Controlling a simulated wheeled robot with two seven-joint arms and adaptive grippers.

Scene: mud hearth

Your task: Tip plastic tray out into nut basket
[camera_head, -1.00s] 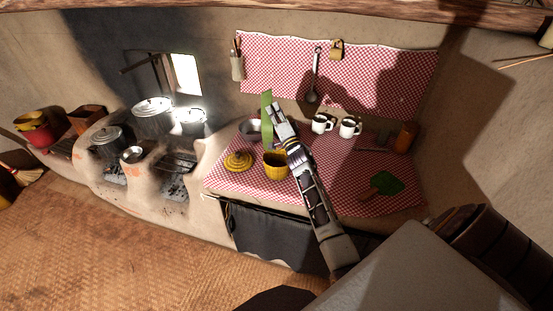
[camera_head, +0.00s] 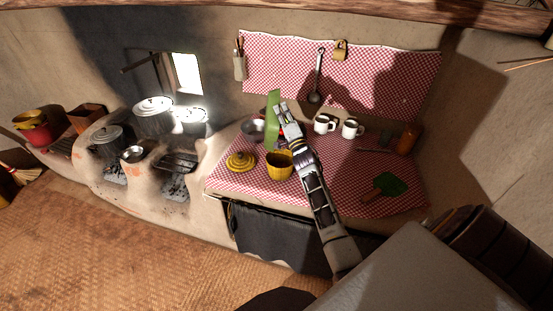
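The green plastic tray (camera_head: 272,118) is tilted steeply, almost on edge, above the counter's back part. My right gripper (camera_head: 284,108) is at its right side and looks shut on it, though the fingertips are small. Whether anything is in the tray is hidden from this angle. The yellow woven nut basket (camera_head: 280,171) stands open on the checked cloth, below and in front of the tray. My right forearm passes just to its right. My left gripper is not in view.
A yellow lid (camera_head: 240,162) lies left of the basket, and a metal bowl (camera_head: 253,131) is behind it. Two white mugs (camera_head: 351,129), an orange-brown jar (camera_head: 408,138) and a green leaf-shaped item (camera_head: 389,184) are to the right. The stove with pots (camera_head: 152,116) is at left.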

